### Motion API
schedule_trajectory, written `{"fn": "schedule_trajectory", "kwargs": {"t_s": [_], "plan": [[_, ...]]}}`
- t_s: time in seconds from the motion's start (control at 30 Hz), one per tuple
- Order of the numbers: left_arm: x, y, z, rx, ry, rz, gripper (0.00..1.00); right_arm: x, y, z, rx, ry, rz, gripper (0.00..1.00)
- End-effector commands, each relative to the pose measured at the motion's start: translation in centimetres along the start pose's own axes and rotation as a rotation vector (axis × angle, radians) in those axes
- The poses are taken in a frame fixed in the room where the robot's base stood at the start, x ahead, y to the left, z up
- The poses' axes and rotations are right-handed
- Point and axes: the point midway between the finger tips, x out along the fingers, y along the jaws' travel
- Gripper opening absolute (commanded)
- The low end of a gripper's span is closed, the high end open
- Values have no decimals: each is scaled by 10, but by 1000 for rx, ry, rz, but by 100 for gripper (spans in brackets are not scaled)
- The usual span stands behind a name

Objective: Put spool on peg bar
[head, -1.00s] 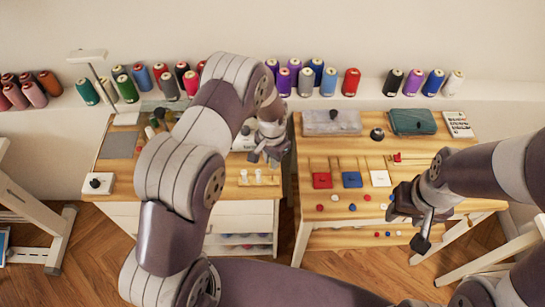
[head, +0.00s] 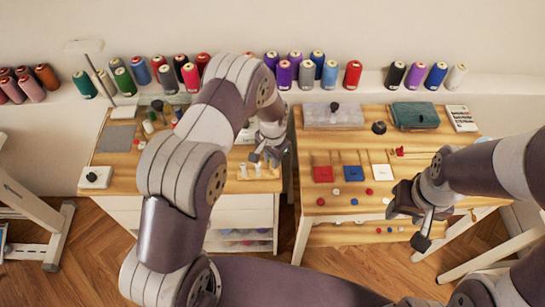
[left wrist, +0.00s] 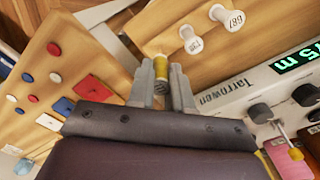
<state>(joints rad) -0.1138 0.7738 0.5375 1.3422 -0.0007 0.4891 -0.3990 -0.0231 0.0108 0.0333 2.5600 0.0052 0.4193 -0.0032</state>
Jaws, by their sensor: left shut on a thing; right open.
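A yellow spool (left wrist: 161,68) is held between the fingertips of my left gripper (left wrist: 162,82) in the left wrist view. In the head view my left gripper (head: 268,158) is over the front right corner of the left table, and the held spool is hard to make out. The wooden peg bar (left wrist: 150,32) lies just beyond the spool in the wrist view. Two white spools with printed tops (left wrist: 231,18) stand on it; they also show in the head view (head: 243,170). I cannot tell whether the yellow spool touches the bar. My right gripper (head: 422,228) is open and empty near the right table's front edge.
A white Tarrowen device (left wrist: 230,92) with a green display is close to my left gripper. The right table (head: 340,205) holds red, blue and white squares and several buttons. A gap separates the tables. Thread cones line the back ledge (head: 270,100).

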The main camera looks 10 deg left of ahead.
Motion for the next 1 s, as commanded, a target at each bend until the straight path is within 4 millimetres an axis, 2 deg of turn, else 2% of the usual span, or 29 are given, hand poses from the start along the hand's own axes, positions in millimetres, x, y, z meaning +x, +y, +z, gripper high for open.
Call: {"fn": "schedule_trajectory", "kwargs": {"t_s": [0.57, 1.0], "plan": [[21, 0, 0, 0, 0, 0, 0, 16, 0, 2, 0, 0, 0, 49], [23, 0, 0, 0, 0, 0, 0, 18, 0, 2, 0, 0, 0, 49]]}}
